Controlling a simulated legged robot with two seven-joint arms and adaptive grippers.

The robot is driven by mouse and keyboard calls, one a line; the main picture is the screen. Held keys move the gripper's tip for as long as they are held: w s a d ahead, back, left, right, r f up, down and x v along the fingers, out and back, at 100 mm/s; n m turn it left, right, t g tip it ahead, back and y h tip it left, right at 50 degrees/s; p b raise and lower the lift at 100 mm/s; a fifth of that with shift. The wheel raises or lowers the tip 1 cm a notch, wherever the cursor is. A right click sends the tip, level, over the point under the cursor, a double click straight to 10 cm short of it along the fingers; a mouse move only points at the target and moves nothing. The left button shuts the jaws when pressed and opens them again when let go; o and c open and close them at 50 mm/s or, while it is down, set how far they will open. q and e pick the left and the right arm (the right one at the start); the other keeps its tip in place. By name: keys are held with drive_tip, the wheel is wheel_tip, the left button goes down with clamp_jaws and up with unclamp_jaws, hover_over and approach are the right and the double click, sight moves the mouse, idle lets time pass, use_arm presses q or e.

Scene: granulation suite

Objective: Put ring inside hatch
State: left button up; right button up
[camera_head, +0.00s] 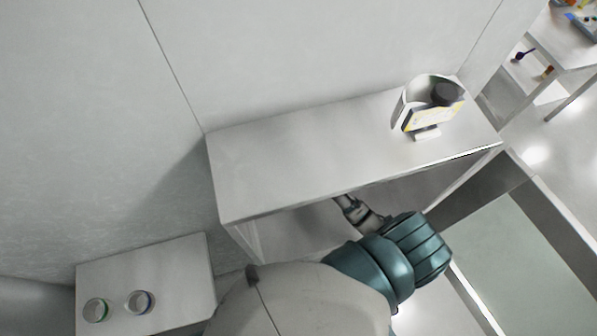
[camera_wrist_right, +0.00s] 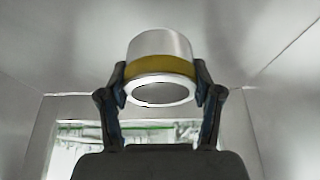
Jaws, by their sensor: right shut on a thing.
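In the right wrist view my right gripper (camera_wrist_right: 160,78) is shut on a white ring (camera_wrist_right: 160,45) with a yellow band, one finger on each side. The ring's round opening faces the camera. In the head view my right arm reaches to the front edge of a white box-like unit (camera_head: 270,150), probably the hatch. The visible part of the gripper (camera_head: 352,207) is at the opening below its top. The fingertips and ring are hidden under the top there. Pale inner walls surround the ring in the wrist view. My left gripper is not in view.
A white container (camera_head: 410,95) with a dark round part and yellow label stands on the unit's top at right. A low table (camera_head: 180,255) at lower left holds a green-banded ring (camera_head: 96,310) and a blue-banded ring (camera_head: 139,302). Another table (camera_head: 565,40) stands at upper right.

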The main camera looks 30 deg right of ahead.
wheel_tip(320, 180, down, 3)
drive_tip(key=shift+s+d+f, duration=0.1)
drive_tip(key=shift+f, duration=0.05)
drive_tip(key=shift+a, duration=0.3)
drive_tip(key=shift+a+f, duration=0.1)
drive_tip(key=shift+a, duration=0.1)
drive_tip(key=o, duration=1.3)
drive_tip(key=shift+d, duration=0.3)
drive_tip(key=shift+s+r, duration=0.1)
drive_tip(key=shift+r, duration=0.35)
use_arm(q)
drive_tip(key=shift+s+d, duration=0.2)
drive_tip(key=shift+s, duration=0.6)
use_arm(e)
drive_tip(key=v, duration=1.1)
drive_tip(key=shift+s, duration=0.1)
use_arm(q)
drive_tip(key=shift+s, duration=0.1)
use_arm(e)
drive_tip(key=shift+a, duration=0.2)
